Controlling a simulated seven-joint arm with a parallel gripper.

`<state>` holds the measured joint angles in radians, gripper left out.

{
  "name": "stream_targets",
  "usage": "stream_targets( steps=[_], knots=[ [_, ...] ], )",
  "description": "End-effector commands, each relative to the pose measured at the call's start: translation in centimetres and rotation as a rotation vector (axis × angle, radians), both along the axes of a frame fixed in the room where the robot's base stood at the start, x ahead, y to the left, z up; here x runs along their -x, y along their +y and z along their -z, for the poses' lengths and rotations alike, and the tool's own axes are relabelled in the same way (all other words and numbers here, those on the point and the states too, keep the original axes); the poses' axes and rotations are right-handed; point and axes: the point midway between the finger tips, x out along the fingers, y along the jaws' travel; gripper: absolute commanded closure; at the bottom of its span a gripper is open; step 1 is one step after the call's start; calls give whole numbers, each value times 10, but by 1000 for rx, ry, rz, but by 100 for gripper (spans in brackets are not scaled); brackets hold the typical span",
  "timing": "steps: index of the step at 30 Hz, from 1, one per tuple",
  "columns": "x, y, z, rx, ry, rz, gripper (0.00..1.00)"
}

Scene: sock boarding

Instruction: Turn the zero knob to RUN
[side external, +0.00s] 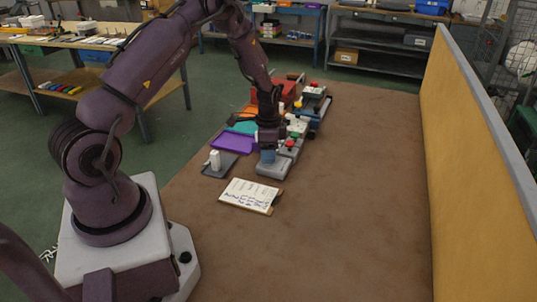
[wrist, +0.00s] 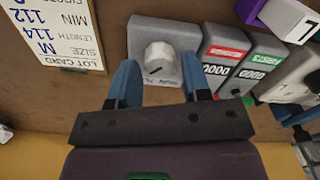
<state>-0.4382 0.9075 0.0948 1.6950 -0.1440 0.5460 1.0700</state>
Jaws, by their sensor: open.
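The zero knob (wrist: 159,58) is a round white knob with a dark pointer line, on a grey box (wrist: 180,28). The lettering below it is too small and partly hidden to read, so I cannot tell which setting it points to. My gripper (wrist: 160,76) is open, with one blue finger on each side of the knob's lower part in the wrist view. I cannot tell whether either finger touches it. In the side view my gripper (side external: 267,157) is low over the grey box (side external: 274,170), hiding the knob.
Two counters, one red-labelled (wrist: 221,52) and one green-labelled (wrist: 256,60), stand right of the box. A lot card (side external: 250,195) lies near it. A purple tray (side external: 234,142) and other equipment sit close by. The brown table (side external: 350,220) is clear toward the front and right.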

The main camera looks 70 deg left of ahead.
Motion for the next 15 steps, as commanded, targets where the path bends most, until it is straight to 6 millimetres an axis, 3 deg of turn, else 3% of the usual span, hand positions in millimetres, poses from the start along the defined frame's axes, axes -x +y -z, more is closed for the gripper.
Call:
stream_targets(
  steps=[4,13,15],
  knots=[
    [0,0,10,0,0,-1,56],
    [0,0,12,0,0,-1,56],
    [0,0,12,0,0,-1,72]
  ],
)
